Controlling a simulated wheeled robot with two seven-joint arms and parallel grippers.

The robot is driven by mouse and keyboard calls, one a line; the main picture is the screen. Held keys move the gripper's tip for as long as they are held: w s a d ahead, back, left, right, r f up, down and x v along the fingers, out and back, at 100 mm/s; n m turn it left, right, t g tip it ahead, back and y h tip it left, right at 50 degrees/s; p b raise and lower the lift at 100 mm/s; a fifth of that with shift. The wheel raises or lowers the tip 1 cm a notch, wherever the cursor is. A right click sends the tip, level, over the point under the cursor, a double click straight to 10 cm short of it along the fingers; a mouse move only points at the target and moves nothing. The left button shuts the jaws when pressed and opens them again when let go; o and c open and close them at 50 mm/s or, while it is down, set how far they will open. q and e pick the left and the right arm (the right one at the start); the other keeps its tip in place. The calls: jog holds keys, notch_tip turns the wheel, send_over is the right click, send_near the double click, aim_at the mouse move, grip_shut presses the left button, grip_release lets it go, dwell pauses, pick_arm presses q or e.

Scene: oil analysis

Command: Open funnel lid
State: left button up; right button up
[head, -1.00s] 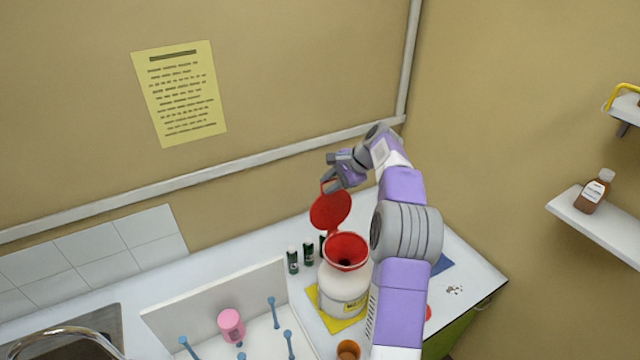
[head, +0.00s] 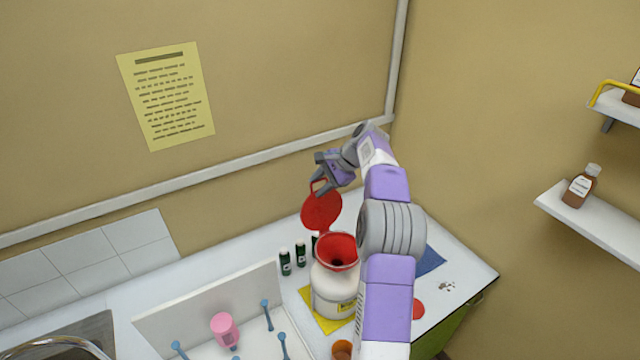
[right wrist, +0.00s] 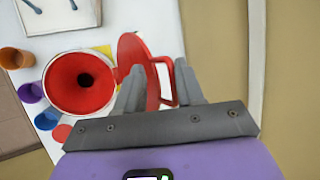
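The red funnel (head: 338,250) sits in the mouth of a white jug (head: 333,290) on the counter. Its round red lid (head: 321,210) stands raised, tilted up at the funnel's back edge, leaving the funnel mouth uncovered. In the right wrist view the funnel (right wrist: 72,84) shows its dark hole, and the lid (right wrist: 130,58) stands beside it. My right gripper (head: 318,186) is at the lid's handle. Its two fingers (right wrist: 160,75) are apart, with the red handle loop between them and gaps showing. My left gripper is not in view.
Small dark bottles (head: 300,254) stand left of the jug. A white rack (head: 190,318) with blue pegs and a pink cup (head: 224,328) is at front left. An orange cup (head: 342,349) is in front. A yellow mat (head: 312,308) lies under the jug.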

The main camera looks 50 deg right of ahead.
jog(key=v, duration=0.7)
jog(key=shift+d+r, duration=0.1)
jog(key=shift+r, duration=0.05)
dwell(0.3)
